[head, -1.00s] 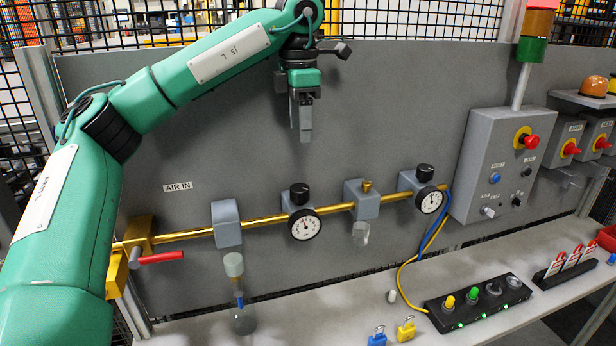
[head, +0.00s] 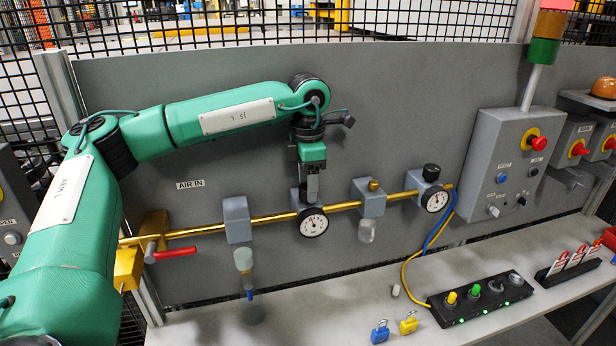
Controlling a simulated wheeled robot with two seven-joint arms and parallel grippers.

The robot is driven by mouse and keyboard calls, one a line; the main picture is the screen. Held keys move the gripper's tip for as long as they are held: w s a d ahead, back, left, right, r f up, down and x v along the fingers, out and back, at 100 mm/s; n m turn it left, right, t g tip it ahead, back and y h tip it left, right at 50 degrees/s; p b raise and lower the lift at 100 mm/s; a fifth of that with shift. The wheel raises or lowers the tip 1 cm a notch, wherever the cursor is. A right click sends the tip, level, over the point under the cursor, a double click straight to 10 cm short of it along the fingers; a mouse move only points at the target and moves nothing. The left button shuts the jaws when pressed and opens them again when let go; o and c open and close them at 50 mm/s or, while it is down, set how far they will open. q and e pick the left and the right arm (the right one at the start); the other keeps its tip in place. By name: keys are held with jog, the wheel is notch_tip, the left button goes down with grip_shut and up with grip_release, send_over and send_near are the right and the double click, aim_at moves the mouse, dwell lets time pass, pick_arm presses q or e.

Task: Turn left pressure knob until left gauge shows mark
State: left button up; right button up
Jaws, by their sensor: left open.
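The left gauge (head: 314,222) has a white dial with a thin needle, too small to read exactly against any mark. It hangs on a grey regulator block on the brass pipe. The black left pressure knob (head: 303,196) sits on top of that block and is mostly hidden by my gripper. My left gripper (head: 312,196) points down, open, with its fingers at the knob; I cannot tell whether they touch it. My right gripper is not in view.
A second gauge (head: 436,199) with a black knob (head: 431,172) is to the right. A red-handled valve (head: 174,252) is on the left of the brass pipe (head: 270,218). A control box (head: 505,160) stands right. Padlocks and a button strip (head: 480,300) lie on the bench.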

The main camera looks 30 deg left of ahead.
pick_arm(q)
jog(key=shift+f, duration=0.25)
jog(key=shift+c, duration=0.2)
jog(key=c, duration=0.9)
jog(key=shift+c, duration=0.2)
